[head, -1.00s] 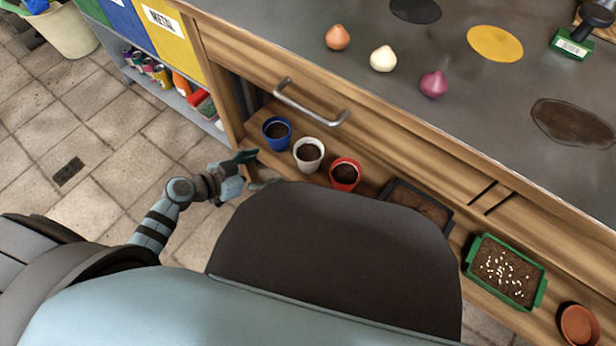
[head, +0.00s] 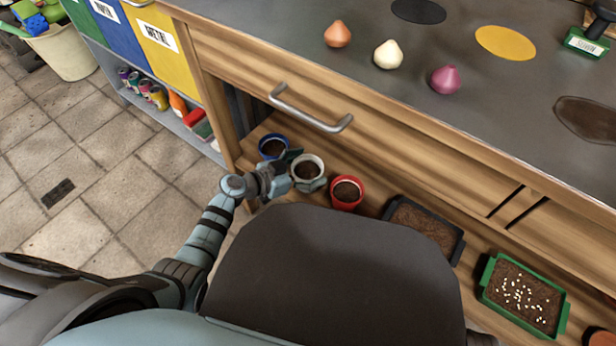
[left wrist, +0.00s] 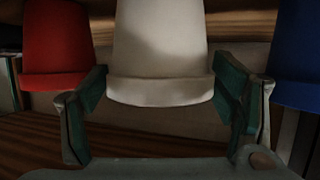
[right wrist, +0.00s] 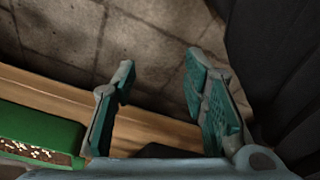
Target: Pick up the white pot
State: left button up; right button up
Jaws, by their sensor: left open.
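The white pot (head: 308,168), filled with dark soil, stands upright on the wooden lower shelf between a blue pot (head: 272,147) and a red pot (head: 347,192). My left gripper (head: 298,172) is at the white pot, with its fingers open on either side of it. In the left wrist view the white pot (left wrist: 160,60) fills the space between the fingers, with a small gap by its rim. My right gripper (right wrist: 160,72) shows only in its own wrist view, open and empty above the floor and a wooden board edge.
The workbench top (head: 330,70) with its drawer handle (head: 310,110) overhangs the shelf. A black soil tray (head: 424,229) and a green tray with white seeds (head: 523,295) stand farther right. Colored bins (head: 150,40) are at the left.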

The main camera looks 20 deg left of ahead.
pick_arm(q)
jog(key=shift+w+d, duration=0.1)
jog(key=c, duration=1.1)
jog(key=shift+o, duration=0.2)
